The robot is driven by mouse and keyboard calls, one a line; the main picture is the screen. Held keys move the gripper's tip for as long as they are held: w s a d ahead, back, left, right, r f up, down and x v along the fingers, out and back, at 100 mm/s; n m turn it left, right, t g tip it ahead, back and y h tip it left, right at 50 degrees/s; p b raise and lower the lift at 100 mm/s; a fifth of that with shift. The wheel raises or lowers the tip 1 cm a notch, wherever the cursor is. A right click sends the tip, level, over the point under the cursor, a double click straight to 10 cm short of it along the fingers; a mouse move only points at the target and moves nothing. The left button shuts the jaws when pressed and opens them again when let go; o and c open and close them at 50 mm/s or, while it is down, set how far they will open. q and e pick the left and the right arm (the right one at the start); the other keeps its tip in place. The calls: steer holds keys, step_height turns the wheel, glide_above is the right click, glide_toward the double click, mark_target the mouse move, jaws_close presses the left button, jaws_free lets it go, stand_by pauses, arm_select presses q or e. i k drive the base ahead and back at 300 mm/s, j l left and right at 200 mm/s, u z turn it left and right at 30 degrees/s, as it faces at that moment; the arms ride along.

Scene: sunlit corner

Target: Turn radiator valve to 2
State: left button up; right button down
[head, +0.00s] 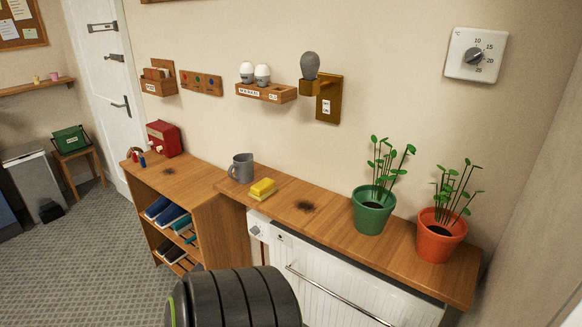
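A white radiator (345,284) stands under the wooden shelf along the wall. At its upper left is a small white fitting with a round knob, which looks like the radiator valve (255,231). Its numbers are too small to read, so I cannot tell its setting. A metal rail (335,295) runs across the radiator's front. A black ribbed part of my body at the bottom hides the radiator's lower left. Neither of my grippers shows in the head view.
On the shelf (328,221) are a grey mug (241,168), yellow sponge (262,187), green-potted plant (373,209) and orange-potted plant (441,236). A wall thermostat (475,55) hangs upper right. Carpet (90,265) at left is clear.

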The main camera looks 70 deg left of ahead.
mark_target(255, 230)
steer(key=u, duration=1.85)
